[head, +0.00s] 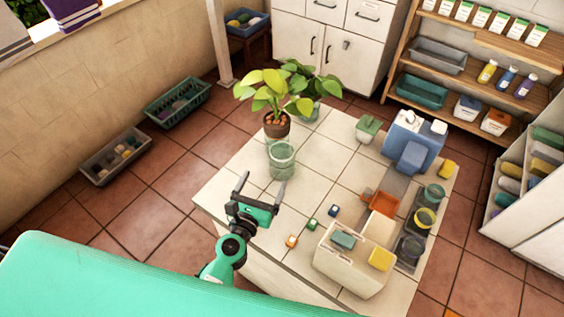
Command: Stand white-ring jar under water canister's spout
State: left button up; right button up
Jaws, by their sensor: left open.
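My left gripper (259,186) is open and empty over the near left part of the tiled counter (335,150), its fingers pointing away from me. A large clear greenish glass jar (282,160) stands upright just beyond it, apart from the fingers. My right gripper is out of view.
A potted plant (276,124) stands behind the large jar. A cream caddy (350,262), an orange item (382,203) and small cubes (312,224) occupy the front right. The counter's middle is mostly clear.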

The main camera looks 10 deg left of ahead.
aim_at(278, 159)
pick_arm(q)
jog(key=shift+w+d+f+p, duration=0.1)
jog(key=shift+w+d+p, duration=0.3)
jog(key=shift+w, duration=1.65)
jog(key=shift+w+d+r+p, duration=0.1)
jog(key=shift+w+d+p, duration=0.25)
jog(key=shift+w, duration=1.7)
jog(key=shift+w+d+f+p, duration=0.1)
jog(key=shift+w+d+p, duration=0.3)
jog(key=shift+w, duration=1.65)
jog(key=c, duration=1.4)
jog(key=shift+c, duration=0.2)
